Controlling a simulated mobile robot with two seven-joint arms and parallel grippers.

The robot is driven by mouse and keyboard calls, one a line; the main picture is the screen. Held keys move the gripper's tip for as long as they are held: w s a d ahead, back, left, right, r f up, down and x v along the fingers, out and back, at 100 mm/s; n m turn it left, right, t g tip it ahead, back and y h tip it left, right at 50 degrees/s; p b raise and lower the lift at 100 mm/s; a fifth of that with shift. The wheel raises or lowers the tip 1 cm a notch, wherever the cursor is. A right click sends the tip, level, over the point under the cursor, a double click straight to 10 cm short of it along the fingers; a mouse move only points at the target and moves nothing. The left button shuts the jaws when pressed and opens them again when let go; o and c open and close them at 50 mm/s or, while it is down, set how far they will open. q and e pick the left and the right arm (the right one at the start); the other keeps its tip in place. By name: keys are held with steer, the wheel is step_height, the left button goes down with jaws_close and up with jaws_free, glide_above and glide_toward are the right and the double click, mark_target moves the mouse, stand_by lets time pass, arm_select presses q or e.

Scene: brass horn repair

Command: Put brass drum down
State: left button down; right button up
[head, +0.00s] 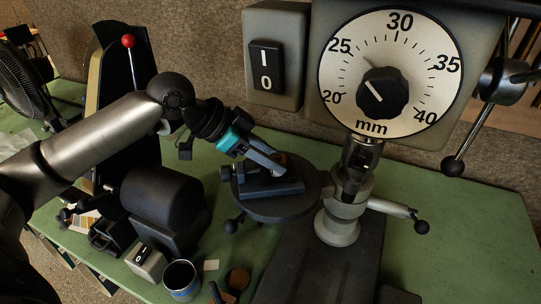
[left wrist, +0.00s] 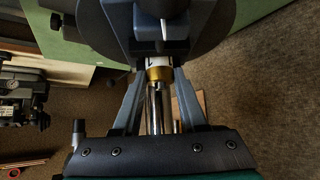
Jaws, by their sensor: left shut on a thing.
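My left gripper (head: 276,167) reaches in from the left, over the dark vise (head: 272,188) on the round drill-press table (head: 310,205). In the left wrist view its two fingers (left wrist: 160,76) close on the brass drum (left wrist: 159,74), a small gold-coloured band between the fingertips. A shiny metal cylinder (left wrist: 158,108) lies in line with the drum, between the fingers. In the head view the fingers mostly hide the drum. I cannot tell whether the drum touches the vise. My right gripper is not in view.
The drill press dial (head: 391,70) stands behind the table, with a handle (head: 468,140) at right. A black motor-like machine (head: 163,200) stands at left. A tin can (head: 181,280) is in front. The green bench (head: 470,235) is clear at right.

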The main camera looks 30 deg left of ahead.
arm_select(q)
steer(key=shift+f, duration=0.1)
steer(key=shift+c, duration=2.3)
jaws_free()
steer(key=shift+r, duration=0.2)
steer(key=v, duration=0.4)
steer(key=shift+s+a+b, duration=0.15)
steer(key=shift+a+b, duration=0.15)
steer(key=shift+b, duration=0.1)
steer(key=shift+b+v, duration=0.6)
steer(key=shift+v, duration=3.2)
